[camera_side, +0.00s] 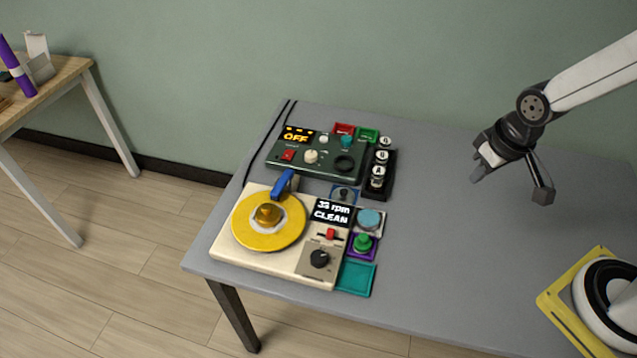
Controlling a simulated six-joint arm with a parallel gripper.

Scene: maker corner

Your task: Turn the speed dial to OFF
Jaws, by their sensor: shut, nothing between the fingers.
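The cream record player (235,258) sits at the table's front left with a yellow disc (248,236) on it. Its black speed dial (320,259) is on a grey-brown panel at its front right corner; the pointer direction is too small to read. A display (332,212) above the panel reads what looks like "33 rpm" and "CLEAN". My gripper (477,172) is shut and empty, in the air above the table to the upper right of the dial, well apart from it.
A dark green control box (270,158) with an "OFF" display stands behind the record player. A black rack (378,190) with lettered pieces and several small coloured trays, including a teal one (356,280), stand close right of the player. The table's middle right is clear.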

